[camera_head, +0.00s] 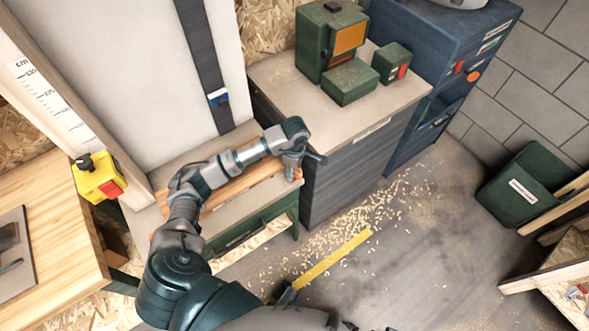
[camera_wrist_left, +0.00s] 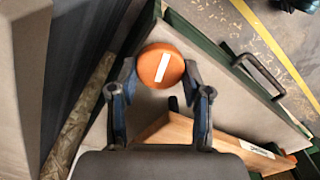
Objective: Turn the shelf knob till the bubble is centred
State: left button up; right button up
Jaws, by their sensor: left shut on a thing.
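The orange round knob (camera_wrist_left: 167,60) with a white bar mark shows in the left wrist view, on the grey shelf top (camera_wrist_left: 215,88) near its green edge. The fingers of my left gripper (camera_wrist_left: 159,72) are shut on the knob, one on each side. In the head view my left gripper (camera_head: 298,168) points down at the shelf's right end, and a little orange (camera_head: 298,175) shows beneath it. A wooden bar (camera_wrist_left: 205,137) with a white label lies beside the knob, partly hidden by the gripper. I cannot make out a bubble. My right gripper is not in view.
A grey cabinet (camera_head: 340,170) with green boxes (camera_head: 348,82) stands just right of the shelf. A wooden bench (camera_head: 45,245) and a yellow box with a red part (camera_head: 98,178) are at left. Wood shavings (camera_head: 345,215) and a yellow floor strip (camera_head: 330,258) lie on the floor.

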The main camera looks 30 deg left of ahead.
pick_arm(q)
jog(key=shift+w+d+r, duration=0.15)
jog(key=shift+d+r, duration=0.05)
jog(key=shift+d, duration=0.15)
jog(key=shift+a, duration=0.15)
jog(key=shift+r+n+p, duration=0.15)
jog(key=shift+n+p, duration=0.2)
jog(key=shift+n, duration=1.05)
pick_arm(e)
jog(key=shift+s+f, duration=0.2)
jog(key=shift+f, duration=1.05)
pick_arm(q)
jog(key=o, duration=1.1)
jog(key=shift+c, duration=0.2)
jog(key=shift+o, duration=0.5)
jog(key=shift+a, duration=0.1)
